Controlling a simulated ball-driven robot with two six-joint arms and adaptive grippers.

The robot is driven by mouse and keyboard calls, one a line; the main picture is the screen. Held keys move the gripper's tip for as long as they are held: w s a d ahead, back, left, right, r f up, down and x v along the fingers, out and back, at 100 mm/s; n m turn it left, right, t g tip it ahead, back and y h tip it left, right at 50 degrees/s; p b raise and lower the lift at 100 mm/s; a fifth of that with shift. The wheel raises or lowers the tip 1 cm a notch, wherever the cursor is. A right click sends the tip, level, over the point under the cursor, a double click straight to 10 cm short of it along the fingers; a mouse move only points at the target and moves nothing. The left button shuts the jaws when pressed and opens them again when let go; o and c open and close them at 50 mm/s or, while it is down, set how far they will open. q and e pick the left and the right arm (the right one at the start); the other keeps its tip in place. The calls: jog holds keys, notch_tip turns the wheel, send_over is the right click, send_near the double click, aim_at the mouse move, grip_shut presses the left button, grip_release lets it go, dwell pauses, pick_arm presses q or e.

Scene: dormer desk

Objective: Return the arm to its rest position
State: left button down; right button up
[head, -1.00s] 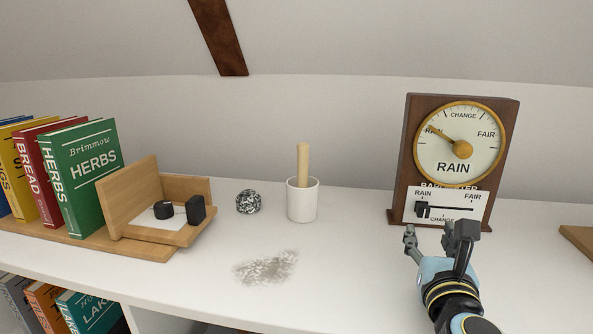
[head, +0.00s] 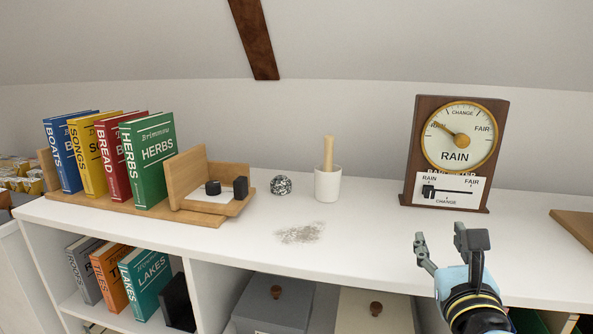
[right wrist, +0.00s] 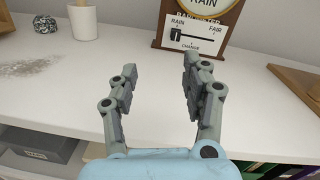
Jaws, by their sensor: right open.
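My right gripper (head: 441,243) is open and empty, over the front edge of the white desk top (head: 370,237) at the lower right of the head view. In the right wrist view its two fingers (right wrist: 157,90) stand apart with nothing between them. The barometer (head: 411,150) stands upright behind it, clear of the fingers. Its needle points to RAIN, and its slider (head: 429,191) is at the RAIN end. The barometer also shows at the top of the right wrist view (right wrist: 160,30). My left gripper is out of view.
A white cup (head: 327,186) with a wooden handle, a speckled ball (head: 281,185) and a grey smudge (head: 300,233) are mid-desk. Several books (head: 147,165) and a wooden holder (head: 187,177) stand left. A wooden board (head: 575,224) lies right.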

jog(key=shift+s+a+r+n+y, duration=0.1)
jog(key=shift+a+n+y, duration=0.15)
jog(key=shift+n, duration=0.3)
jog(key=shift+a+r+n+y, duration=0.15)
jog(key=shift+n+y, duration=0.2)
jog(key=shift+n, duration=0.2)
jog(key=s+a+f+n+g+y, duration=0.35)
jog(key=s+n, duration=0.25)
jog(key=n, duration=0.6)
jog(key=s+a+f+n+g+y, duration=0.2)
jog(key=s+a+n+g+y, duration=0.4)
jog(key=n, duration=0.6)
jog(key=s+d+f+n+g+h, duration=0.25)
jog(key=s+d+n+h, duration=0.2)
jog(key=s+d, duration=0.35)
jog(key=s+d+f+n+g+h, duration=0.2)
jog(key=s+d+n+g+h, duration=0.15)
jog(key=s+d+n, duration=0.45)
jog(key=s+f+m, duration=0.1)
jog(key=s+f, duration=0.1)
jog(key=f, duration=1)
jog(key=s+f+m, duration=0.1)
jog(key=s+f, duration=0.1)
jog(key=f, duration=1)
jog(key=s+d+f+g, duration=0.1)
jog(key=s+f+g, duration=0.1)
jog(key=s+f, duration=1.5)
jog(key=s, duration=0.3)
jog(key=shift+d+f, duration=0.15)
jog(key=shift+d, duration=0.15)
